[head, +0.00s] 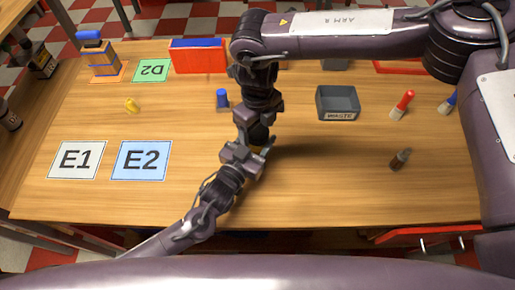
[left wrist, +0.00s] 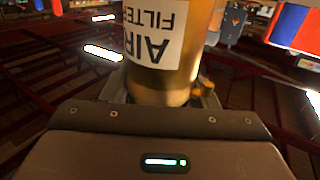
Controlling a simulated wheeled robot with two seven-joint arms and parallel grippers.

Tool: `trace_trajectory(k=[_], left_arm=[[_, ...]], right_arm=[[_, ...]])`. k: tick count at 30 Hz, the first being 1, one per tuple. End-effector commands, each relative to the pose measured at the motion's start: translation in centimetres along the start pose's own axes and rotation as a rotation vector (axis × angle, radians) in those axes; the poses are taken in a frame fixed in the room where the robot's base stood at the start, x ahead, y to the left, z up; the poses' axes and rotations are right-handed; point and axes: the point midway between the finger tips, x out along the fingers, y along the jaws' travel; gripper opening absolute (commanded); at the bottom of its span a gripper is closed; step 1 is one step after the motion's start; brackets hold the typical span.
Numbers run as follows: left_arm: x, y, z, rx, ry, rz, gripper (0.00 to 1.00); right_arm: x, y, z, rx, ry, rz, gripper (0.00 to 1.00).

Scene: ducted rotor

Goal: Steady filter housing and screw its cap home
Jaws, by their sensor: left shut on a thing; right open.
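The filter housing is a gold cylinder with a white "AIR FILTER" label, upside down in the left wrist view (left wrist: 177,80). My left gripper (head: 254,156) is shut on it. In the head view only a small yellowish bit of the housing (head: 263,149) shows between my two grippers. My right gripper (head: 256,134) is directly above it in the picture, open; its fingertips are mostly hidden by its own wrist. The cap cannot be made out, and whether the right fingers touch anything is hidden.
A grey waste bin (head: 338,103) stands right of my grippers. A blue piece (head: 222,99) stands to their left, a yellow piece (head: 131,105) farther left. A red-and-white piece (head: 402,104) and a brown one (head: 400,159) are at right. Mats E1 (head: 77,175) and E2 (head: 126,173) are empty.

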Motion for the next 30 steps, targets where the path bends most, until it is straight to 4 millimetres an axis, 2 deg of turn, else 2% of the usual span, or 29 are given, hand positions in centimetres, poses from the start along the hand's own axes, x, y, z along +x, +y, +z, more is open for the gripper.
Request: trace_trajectory(k=[11, 21, 25, 30], left_arm=[[-0.01, -0.01, 0.04, 0.001, -0.001, 0.0, 0.0], [-0.01, -0.01, 0.04, 0.001, -0.001, 0.0, 0.0], [-0.01, -0.01, 0.04, 0.001, -0.001, 0.0, 0.0], [-0.01, -0.01, 0.03, 0.001, -0.001, 0.0, 0.0]], right_arm=[[0.54, -0.02, 0.0, 0.0, 0.0, -0.001, 0.72], [0.51, -0.05, 0.01, 0.001, 0.0, -0.001, 0.27], [0.54, -0.02, 0.02, 0.056, -0.001, 0.0, 0.26], [0.55, -0.03, 0.02, 0.259, -0.001, 0.001, 0.26]])
